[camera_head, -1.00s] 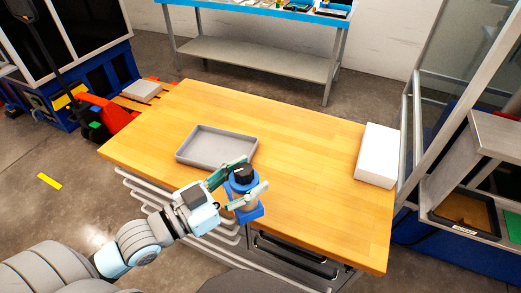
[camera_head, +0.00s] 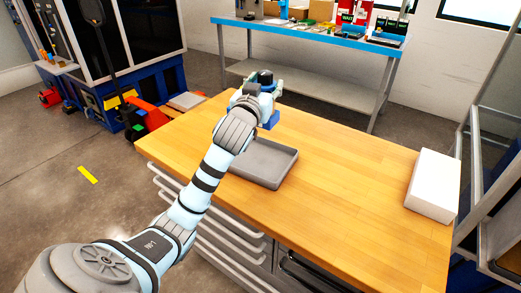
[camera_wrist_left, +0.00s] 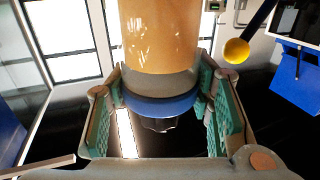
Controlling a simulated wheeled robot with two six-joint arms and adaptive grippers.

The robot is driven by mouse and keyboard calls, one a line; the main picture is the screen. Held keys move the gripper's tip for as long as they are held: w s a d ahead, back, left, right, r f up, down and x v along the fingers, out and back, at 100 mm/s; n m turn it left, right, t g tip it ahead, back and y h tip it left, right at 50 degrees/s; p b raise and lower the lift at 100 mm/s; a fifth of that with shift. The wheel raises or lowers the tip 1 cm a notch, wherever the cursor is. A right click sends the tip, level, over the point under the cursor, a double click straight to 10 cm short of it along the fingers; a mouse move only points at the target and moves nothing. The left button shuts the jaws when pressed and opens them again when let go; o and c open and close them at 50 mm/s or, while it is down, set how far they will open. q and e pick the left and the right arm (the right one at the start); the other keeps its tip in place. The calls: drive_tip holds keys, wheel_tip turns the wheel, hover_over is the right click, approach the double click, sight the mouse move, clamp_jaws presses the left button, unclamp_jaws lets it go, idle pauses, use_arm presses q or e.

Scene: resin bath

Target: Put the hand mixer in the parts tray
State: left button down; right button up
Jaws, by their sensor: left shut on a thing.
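The hand mixer (camera_head: 272,121) is blue with a dark top and is mostly hidden behind my left wrist in the head view. My left gripper (camera_head: 262,86) is shut on it and appears to hold it above the table's far left part, beyond the tray in the picture. In the left wrist view the mixer (camera_wrist_left: 160,104) shows a shiny tan-looking cylinder, a blue band and a dark knob between the teal finger pads. The grey parts tray (camera_head: 262,166) is shallow, looks empty and lies on the wooden table, partly covered by my left arm.
The wooden table (camera_head: 345,185) is clear in the middle and front. A white box (camera_head: 433,186) lies at its right end. A blue-edged bench (camera_head: 310,34) with several items stands behind. A red pallet truck (camera_head: 150,116) stands to the left.

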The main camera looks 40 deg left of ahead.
use_arm(q)
wheel_tip(320, 180, down, 11)
drive_tip(key=b, duration=0.3)
wheel_tip(320, 180, down, 4)
drive_tip(key=shift+f+b, duration=0.15)
drive_tip(key=shift+b, duration=0.6)
drive_tip(key=c, duration=0.8)
unclamp_jaws()
drive_tip(key=shift+c, duration=0.2)
drive_tip(key=shift+o, duration=0.2)
drive_tip(key=p+v, duration=0.1)
drive_tip(key=v, duration=1.1)
